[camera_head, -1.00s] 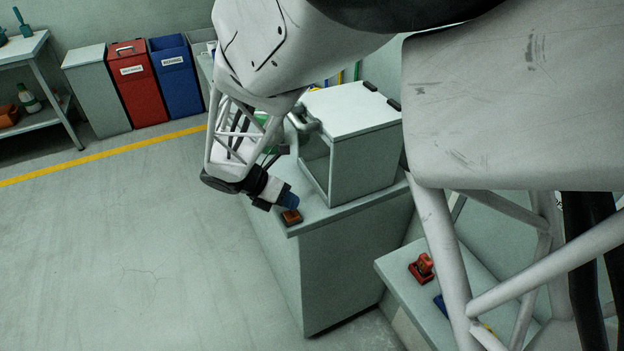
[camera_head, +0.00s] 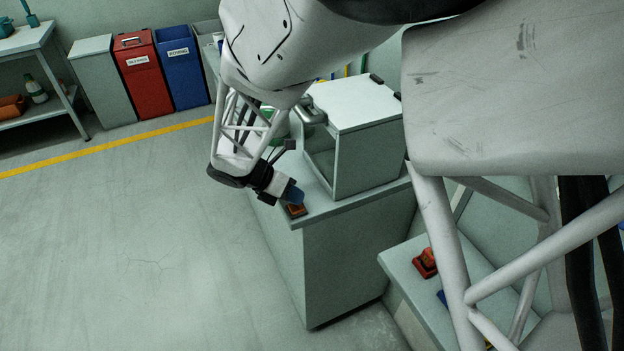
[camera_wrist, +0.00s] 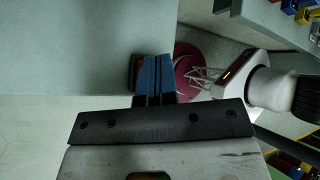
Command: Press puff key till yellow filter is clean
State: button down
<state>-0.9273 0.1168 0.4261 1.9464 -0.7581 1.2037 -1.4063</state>
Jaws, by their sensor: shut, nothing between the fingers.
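A small orange-brown key block (camera_head: 297,211) sits at the front corner of the grey counter (camera_head: 350,212). I take it to be the puff key. My gripper (camera_head: 293,196), with blue fingers, is shut and empty, its tips right over the key. I cannot tell whether they touch or press it. In the wrist view the shut blue fingers (camera_wrist: 153,78) cover most of the key, and only a brown-orange edge (camera_wrist: 134,72) shows at their left. A grey box (camera_head: 366,158) with a pale lid stands on the counter behind the key. I see no yellow filter.
A lower bench (camera_head: 415,292) at right holds a red device (camera_head: 425,263) and a blue item. Red (camera_head: 145,80) and blue (camera_head: 182,75) bins stand by the back wall. The floor left of the counter is clear beyond a yellow line.

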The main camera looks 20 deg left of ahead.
jog(key=shift+f, duration=0.4)
dwell(0.6)
jog(key=shift+r, duration=0.15)
dwell(0.6)
jog(key=shift+r, duration=0.7)
jog(key=shift+r, duration=0.15)
jog(key=shift+a+r, duration=0.1)
jog(key=shift+r, duration=2.5)
jog(key=shift+f, duration=0.15)
dwell(0.9)
jog(key=shift+r, duration=2.1)
jog(key=shift+f, duration=0.15)
